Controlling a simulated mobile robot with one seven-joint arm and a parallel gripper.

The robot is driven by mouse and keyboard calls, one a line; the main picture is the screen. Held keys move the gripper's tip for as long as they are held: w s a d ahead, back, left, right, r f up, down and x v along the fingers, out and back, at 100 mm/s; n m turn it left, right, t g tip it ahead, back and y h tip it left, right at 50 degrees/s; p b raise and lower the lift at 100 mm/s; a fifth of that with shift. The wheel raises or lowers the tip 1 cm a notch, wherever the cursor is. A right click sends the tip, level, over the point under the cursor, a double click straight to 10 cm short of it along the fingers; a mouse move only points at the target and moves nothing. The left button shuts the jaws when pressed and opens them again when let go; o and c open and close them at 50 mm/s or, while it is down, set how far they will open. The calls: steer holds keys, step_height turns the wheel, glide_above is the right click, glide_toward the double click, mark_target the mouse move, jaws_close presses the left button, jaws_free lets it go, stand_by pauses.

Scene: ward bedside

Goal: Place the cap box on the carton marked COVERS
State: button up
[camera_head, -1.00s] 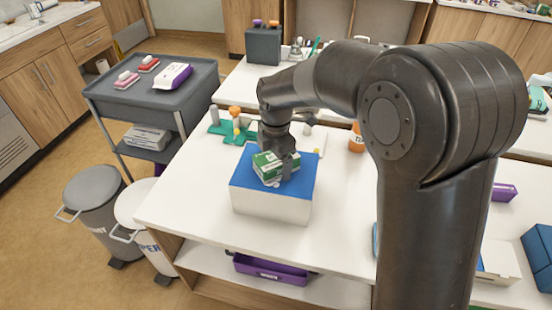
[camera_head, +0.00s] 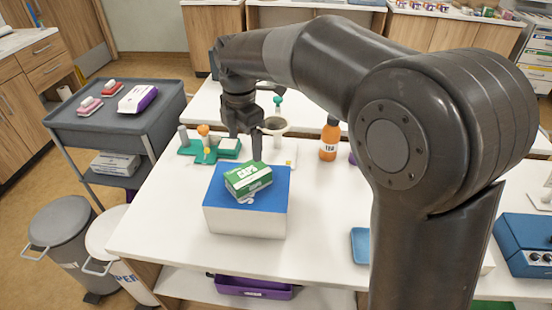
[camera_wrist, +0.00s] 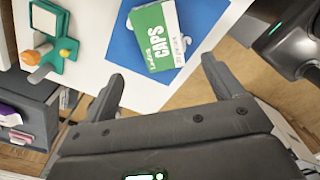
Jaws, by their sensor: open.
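The green and white cap box (camera_head: 248,180), lettered CAPS, lies flat on the blue top of a white carton (camera_head: 245,221), turned at an angle to it. The carton's own marking cannot be read here. In the wrist view the cap box (camera_wrist: 158,42) lies on the blue top (camera_wrist: 206,14), beyond the fingertips. My gripper (camera_head: 244,148) is above and behind the box in the head view, apart from it. Its two fingers (camera_wrist: 160,82) are spread with nothing between them.
A green holder (camera_head: 205,150) with an orange knob stands behind the carton. An orange bottle (camera_head: 329,139) stands to the right. A grey cart (camera_head: 115,118) and lidded bins (camera_head: 62,232) are at the left. The table's front left is clear.

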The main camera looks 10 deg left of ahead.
steer(key=s+d+r+m+t, duration=0.1)
steer(key=s+d+r+m, duration=0.25)
steer(key=d+m, duration=0.4)
steer(key=s+d+r+m+t, duration=0.2)
steer(key=s+d+m, duration=0.25)
steer(key=d, duration=0.55)
steer(key=s+d+f+m+t, duration=0.2)
steer(key=s+d+f+m, duration=0.2)
steer(key=s+d+m, duration=0.8)
steer(key=shift+d+f+m+t, duration=0.15)
steer(key=shift+d+m+t, duration=0.15)
steer(key=shift+m, duration=1.2)
